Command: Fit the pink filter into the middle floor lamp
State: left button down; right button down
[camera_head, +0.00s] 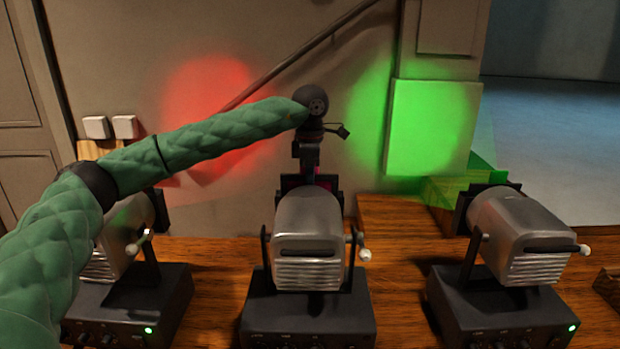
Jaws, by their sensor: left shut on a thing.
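The middle floor lamp (308,240) is a silver, ribbed housing on a black base, with its back toward me. My left arm reaches in from the left, and its gripper (309,172) points down just behind the top of this lamp, at its front side. The gripper is shut on the pink filter (324,182), which shows only as a small dark magenta patch in a dark frame. The lamp housing hides its lower part, so I cannot tell whether it sits in the lamp's holder. My right gripper is out of view.
A left lamp (122,232) stands partly behind my left arm. A right lamp (518,235) stands clear on the right. Red light (207,95) and green light (432,125) fall on the back wall. Wooden floor (395,262) is free between the middle and right lamps.

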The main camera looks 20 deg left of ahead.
pick_arm(q)
jog(key=shift+f+b, duration=0.55)
jog(key=shift+f, duration=0.35)
jog(key=c, duration=1.5)
grip_release()
jog(key=shift+o, duration=0.2)
jog(key=shift+w+f, duration=0.15)
jog(key=shift+f, duration=0.1)
jog(key=shift+c, duration=0.2)
jog(key=shift+o, duration=0.2)
jog(key=shift+r, duration=0.4)
notch_tip(320, 180, up, 7)
jog(key=shift+f+b, duration=0.15)
jog(key=shift+b, duration=0.75)
jog(key=shift+a+r, duration=0.1)
jog(key=shift+r, duration=0.35)
